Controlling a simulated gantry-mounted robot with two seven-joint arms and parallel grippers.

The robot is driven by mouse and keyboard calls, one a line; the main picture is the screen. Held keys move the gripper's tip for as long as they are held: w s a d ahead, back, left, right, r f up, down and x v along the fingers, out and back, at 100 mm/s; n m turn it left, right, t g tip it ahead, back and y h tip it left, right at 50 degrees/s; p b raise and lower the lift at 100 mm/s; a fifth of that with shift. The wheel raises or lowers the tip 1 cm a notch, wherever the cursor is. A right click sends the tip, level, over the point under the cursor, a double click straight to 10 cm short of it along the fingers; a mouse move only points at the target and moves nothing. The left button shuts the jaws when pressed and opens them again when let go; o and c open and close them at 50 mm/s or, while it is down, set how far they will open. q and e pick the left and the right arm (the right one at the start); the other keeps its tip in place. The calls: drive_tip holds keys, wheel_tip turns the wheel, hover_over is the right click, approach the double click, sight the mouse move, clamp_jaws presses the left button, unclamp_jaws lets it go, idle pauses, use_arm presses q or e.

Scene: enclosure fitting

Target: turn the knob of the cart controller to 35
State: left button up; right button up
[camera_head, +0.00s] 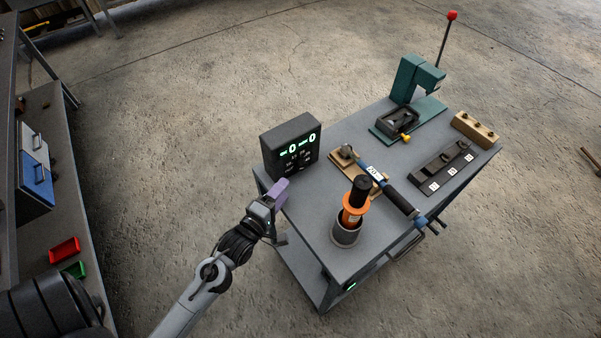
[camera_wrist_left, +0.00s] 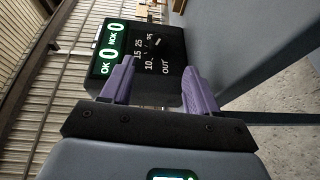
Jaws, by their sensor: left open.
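The cart controller (camera_head: 289,145) is a black box on the cart's left corner, with a green-lit display above a dial face. In the left wrist view the controller (camera_wrist_left: 174,88) lies ahead, its picture turned sideways. Its dial has the marks 10, 15, 25, 35 and OUT. The dark knob (camera_wrist_left: 157,48) is hard to tell from the face; a short white line shows near it, but I cannot read its setting surely. My left gripper (camera_head: 281,190) has purple fingers and is in front of the controller, apart from it. In the left wrist view the gripper (camera_wrist_left: 158,67) is open and empty.
A shelf with red and green bins (camera_head: 65,249) is at left. Floor between is clear.

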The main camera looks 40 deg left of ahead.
sight(300, 168)
use_arm(q)
drive_tip(key=w, duration=0.3)
drive_tip(key=w+a, duration=0.1)
drive_tip(key=w, duration=0.2)
drive_tip(key=w+b, duration=0.1)
drive_tip(key=w, duration=0.3)
drive_tip(key=shift+a+f, duration=0.3)
